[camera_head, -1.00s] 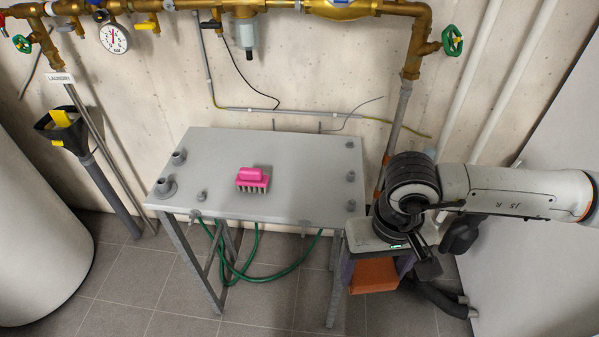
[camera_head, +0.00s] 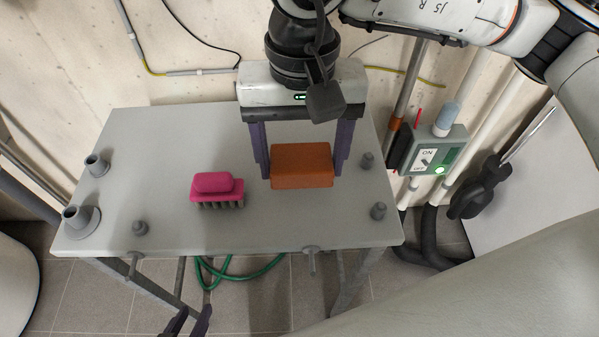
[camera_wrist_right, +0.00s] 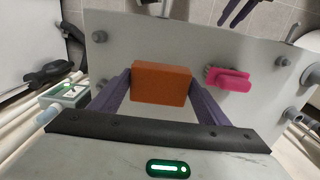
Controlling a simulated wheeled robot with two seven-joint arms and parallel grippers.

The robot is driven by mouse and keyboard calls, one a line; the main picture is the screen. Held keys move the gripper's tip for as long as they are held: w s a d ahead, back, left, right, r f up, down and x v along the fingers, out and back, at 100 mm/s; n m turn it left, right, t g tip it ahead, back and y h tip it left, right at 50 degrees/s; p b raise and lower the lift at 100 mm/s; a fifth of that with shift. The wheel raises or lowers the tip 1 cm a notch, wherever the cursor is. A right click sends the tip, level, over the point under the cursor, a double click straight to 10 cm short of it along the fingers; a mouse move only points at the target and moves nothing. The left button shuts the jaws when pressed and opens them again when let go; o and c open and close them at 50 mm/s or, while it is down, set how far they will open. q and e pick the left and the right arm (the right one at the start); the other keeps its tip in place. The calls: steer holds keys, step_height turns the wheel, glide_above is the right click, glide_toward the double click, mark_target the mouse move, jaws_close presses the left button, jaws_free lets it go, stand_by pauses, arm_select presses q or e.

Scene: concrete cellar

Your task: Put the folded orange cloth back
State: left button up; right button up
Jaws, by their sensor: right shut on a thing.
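The folded orange cloth (camera_head: 301,166) is a block-like bundle over the right half of the grey table (camera_head: 160,135). My right gripper (camera_head: 301,160) is shut on it, with a purple finger at each side. In the right wrist view the cloth (camera_wrist_right: 161,83) sits between the fingers of the right gripper (camera_wrist_right: 160,88). I cannot tell whether its underside touches the tabletop. My left gripper (camera_head: 189,322) shows only its fingertips at the bottom edge, in front of the table. They are apart with nothing between them. It also shows in the right wrist view (camera_wrist_right: 238,10).
A pink brush (camera_head: 215,188) lies on the table left of the cloth. Grey stubs (camera_head: 76,217) stand near the table's corners. A switch box (camera_head: 436,152) and pipes are on the right. A green hose (camera_head: 240,272) hangs below. The table's left part is mostly clear.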

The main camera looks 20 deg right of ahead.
mark_target(301, 177)
steer(key=shift+w+f, duration=0.1)
steer(key=shift+f, duration=2.1)
steer(key=shift+f, duration=0.1)
steer(key=o, duration=1)
step_height(301, 177, up, 12)
steer(key=shift+r, duration=0.15)
